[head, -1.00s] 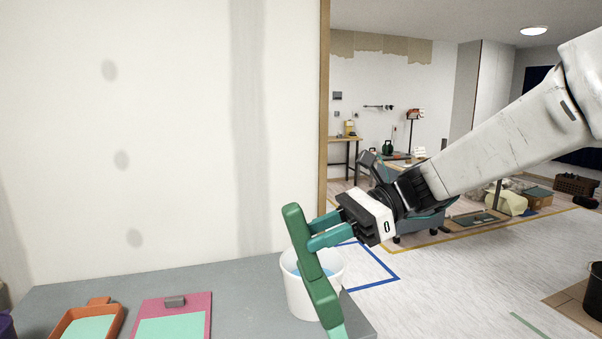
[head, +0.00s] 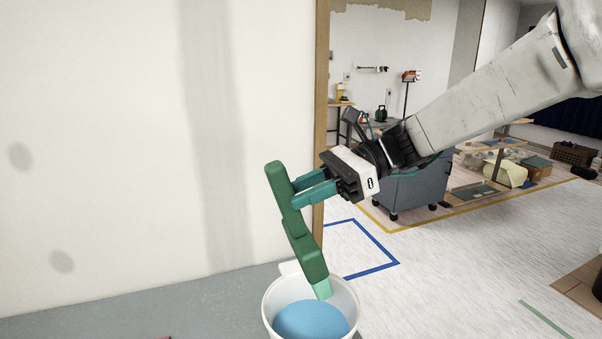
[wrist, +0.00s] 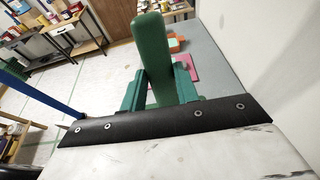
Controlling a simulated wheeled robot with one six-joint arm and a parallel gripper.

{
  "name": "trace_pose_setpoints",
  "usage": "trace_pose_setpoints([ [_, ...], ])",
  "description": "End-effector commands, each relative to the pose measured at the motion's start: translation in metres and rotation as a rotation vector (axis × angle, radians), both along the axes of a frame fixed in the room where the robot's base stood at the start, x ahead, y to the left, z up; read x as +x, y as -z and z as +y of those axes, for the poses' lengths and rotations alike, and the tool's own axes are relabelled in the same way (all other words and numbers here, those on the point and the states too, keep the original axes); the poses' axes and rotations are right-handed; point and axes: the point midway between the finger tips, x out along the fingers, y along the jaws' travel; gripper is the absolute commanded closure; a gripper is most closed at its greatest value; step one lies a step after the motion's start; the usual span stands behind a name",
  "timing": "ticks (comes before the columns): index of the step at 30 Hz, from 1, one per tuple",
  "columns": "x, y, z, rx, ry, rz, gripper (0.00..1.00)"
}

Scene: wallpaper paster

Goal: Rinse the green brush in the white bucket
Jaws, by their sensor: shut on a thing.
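The green brush (head: 305,249) is held by its handle in my gripper (head: 305,188), whose teal fingers are shut on it. The brush tilts, with its light green bristle end (head: 322,289) pointing down over the white bucket. The white bucket (head: 350,308) stands on the grey table at the bottom of the head view, with blue water (head: 310,320) inside. The bristle tip overlaps the bucket's back right inner wall in the picture; it appears above the water. In the wrist view, the green handle (wrist: 153,55) stands between the fingers.
The grey table (head: 190,309) runs along a pale wall (head: 120,150) with grey smudges. A wooden post (head: 321,130) stands just behind the brush. A grey cart (head: 412,188) and open floor lie to the right. The wrist view shows a pink tray (wrist: 188,66) on the table.

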Motion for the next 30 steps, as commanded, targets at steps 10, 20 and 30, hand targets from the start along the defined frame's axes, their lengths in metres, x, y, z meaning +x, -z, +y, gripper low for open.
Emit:
trace_pose_setpoints([
  [10, 0.001, 0.02, -0.002, 0.001, 0.004, 0.002, 0.99],
  [20, 0.001, 0.059, -0.004, 0.001, 0.007, 0.002, 0.99],
  [30, 0.001, 0.101, -0.003, 0.001, 0.006, 0.002, 0.99],
])
